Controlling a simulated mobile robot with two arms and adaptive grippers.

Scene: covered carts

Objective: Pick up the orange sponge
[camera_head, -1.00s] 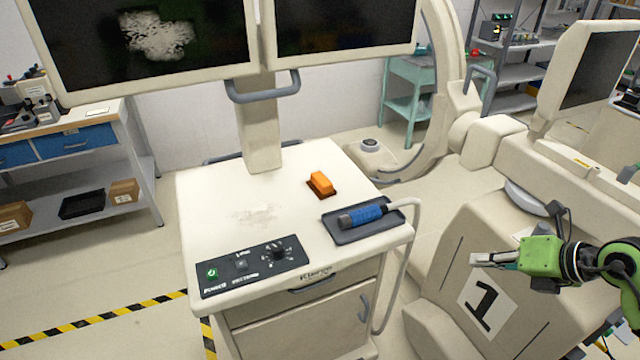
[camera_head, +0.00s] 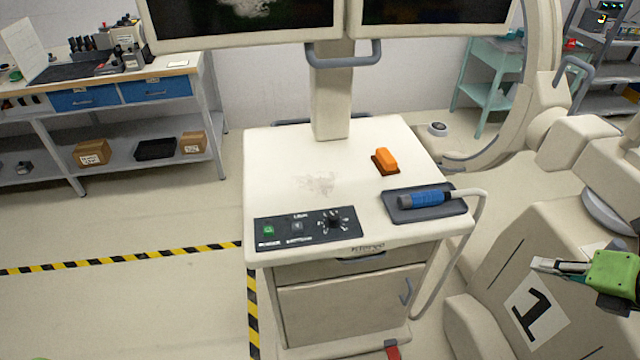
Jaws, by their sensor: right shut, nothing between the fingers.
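The orange sponge (camera_head: 387,158) lies on a small dark brown base on the white top of the cart (camera_head: 275,170), right of the monitor post. My right gripper (camera_head: 543,265) is at the right edge of the head view, in front of the machine panel marked 1. It is shut and empty, well apart from the sponge, lower and to its right.
A grey tray (camera_head: 441,213) with a blue-handled probe (camera_head: 425,199) lies in front of the sponge. A control panel (camera_head: 307,229) is at the cart's front left. Two monitors (camera_head: 430,15) hang over the back. A grey smudge (camera_head: 317,183) marks the clear middle of the top.

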